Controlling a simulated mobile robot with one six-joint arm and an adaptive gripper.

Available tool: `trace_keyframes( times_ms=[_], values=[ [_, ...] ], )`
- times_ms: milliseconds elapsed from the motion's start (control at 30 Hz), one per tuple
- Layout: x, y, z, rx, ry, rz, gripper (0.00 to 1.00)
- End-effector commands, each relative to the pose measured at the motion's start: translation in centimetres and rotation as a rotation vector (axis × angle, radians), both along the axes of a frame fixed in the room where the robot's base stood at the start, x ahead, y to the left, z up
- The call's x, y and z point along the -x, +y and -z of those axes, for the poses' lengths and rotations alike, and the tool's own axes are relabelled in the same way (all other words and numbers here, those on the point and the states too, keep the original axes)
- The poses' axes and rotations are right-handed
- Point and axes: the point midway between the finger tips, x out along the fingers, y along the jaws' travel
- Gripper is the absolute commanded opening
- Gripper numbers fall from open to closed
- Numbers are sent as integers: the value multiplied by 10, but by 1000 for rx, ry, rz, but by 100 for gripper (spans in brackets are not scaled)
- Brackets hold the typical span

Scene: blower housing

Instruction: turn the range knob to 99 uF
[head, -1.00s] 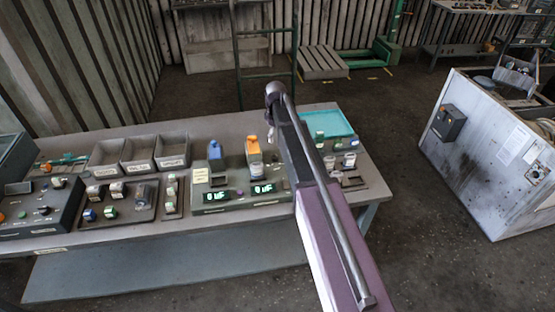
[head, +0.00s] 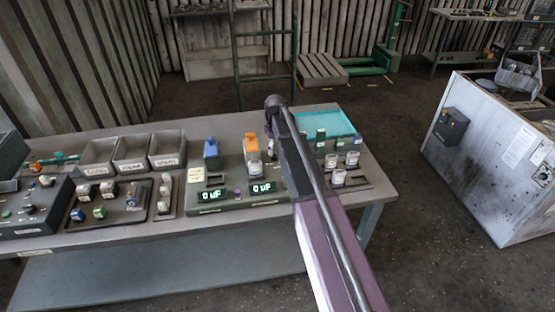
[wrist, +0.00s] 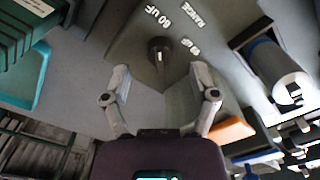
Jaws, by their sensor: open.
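The range knob (wrist: 160,50) is a small dark knob on a grey panel (wrist: 130,40) in the wrist view. White labels stand by it: "60 UF" (wrist: 160,18), "RANGE" (wrist: 203,15) and a smaller, partly legible one, seemingly "99 UF" (wrist: 190,47). I cannot tell exactly where the knob points. My gripper (wrist: 160,74) is open and empty, its two fingers apart on either side below the knob in the picture, not visibly touching it. In the head view my arm hides the knob. The tester's two green displays (head: 210,194) (head: 263,187) both read "0 uF".
A teal tray (wrist: 22,88), an orange part (wrist: 228,130) and a white cylinder (wrist: 290,88) lie around the gripper in the wrist view. In the head view, grey bins (head: 167,149), a blue bottle (head: 211,150) and several white-topped pieces (head: 338,178) share the table.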

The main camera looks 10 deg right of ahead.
Motion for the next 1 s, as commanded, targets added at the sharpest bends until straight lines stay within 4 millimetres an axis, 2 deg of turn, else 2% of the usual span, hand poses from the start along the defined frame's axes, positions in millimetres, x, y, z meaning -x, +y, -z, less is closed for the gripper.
trace_keyframes(
  times_ms=[100,400,933,967,1000],
  values=[
    [0,0,14,0,0,0,76],
    [0,1,31,0,0,-1,76],
    [0,1,35,0,0,-1,76],
    [0,1,35,0,0,-2,70],
    [0,2,35,0,0,-2,58]
  ],
)
